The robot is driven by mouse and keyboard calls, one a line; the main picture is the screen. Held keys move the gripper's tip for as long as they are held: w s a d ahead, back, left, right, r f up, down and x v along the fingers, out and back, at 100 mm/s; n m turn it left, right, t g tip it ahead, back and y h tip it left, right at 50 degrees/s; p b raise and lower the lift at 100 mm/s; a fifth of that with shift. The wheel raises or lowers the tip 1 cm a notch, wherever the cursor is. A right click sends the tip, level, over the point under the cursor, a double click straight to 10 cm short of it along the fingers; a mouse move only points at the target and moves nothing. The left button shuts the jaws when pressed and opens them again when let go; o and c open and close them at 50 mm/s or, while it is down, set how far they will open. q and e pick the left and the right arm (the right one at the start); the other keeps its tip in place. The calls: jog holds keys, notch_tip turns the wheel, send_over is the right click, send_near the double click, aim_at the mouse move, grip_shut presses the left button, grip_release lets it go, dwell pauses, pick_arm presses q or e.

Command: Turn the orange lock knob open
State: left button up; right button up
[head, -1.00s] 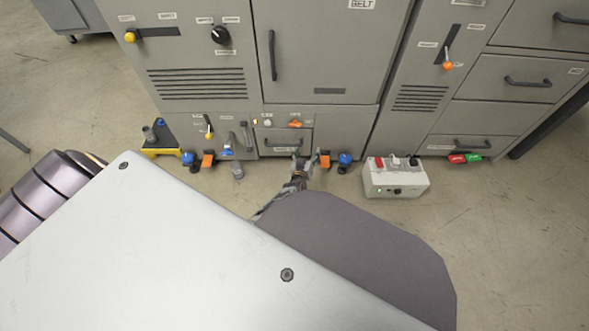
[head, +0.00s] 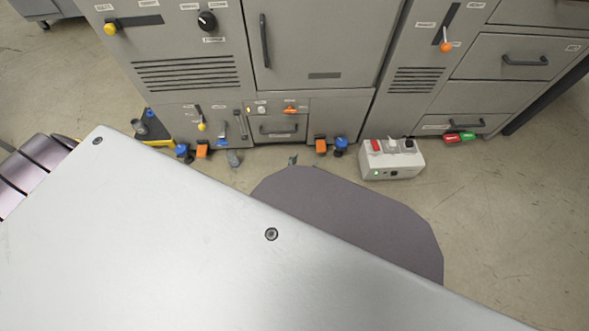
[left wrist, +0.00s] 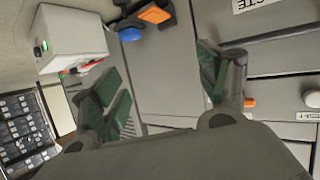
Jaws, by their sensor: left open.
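The orange lock knob (head: 290,108) sits on the low cabinet panel, just above a small drawer and right of a pale round button. In the left wrist view a bit of orange (left wrist: 249,102), which looks like this knob, shows behind the right finger, partly hidden by it. My left gripper (left wrist: 160,75) is open, with its green-padded fingers wide apart and nothing between them. In the head view only a small tip of it (head: 293,160) shows above my own body, low in front of the drawer. My right gripper is not in view.
Orange caster pedals (head: 321,146) and blue casters stand at the cabinet's foot. A white box with switches (head: 392,160) is on the floor to the right. The small drawer's handle (head: 278,130) sticks out below the knob.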

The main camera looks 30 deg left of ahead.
pick_arm(q)
jog(key=s+f+g+p, duration=0.1)
jog(key=s+f, duration=0.2)
jog(key=s, duration=0.4)
jog(key=shift+s+a+f+m, duration=0.25)
jog(key=shift+s+m, duration=0.05)
jog(key=shift+m, duration=0.1)
dwell(0.5)
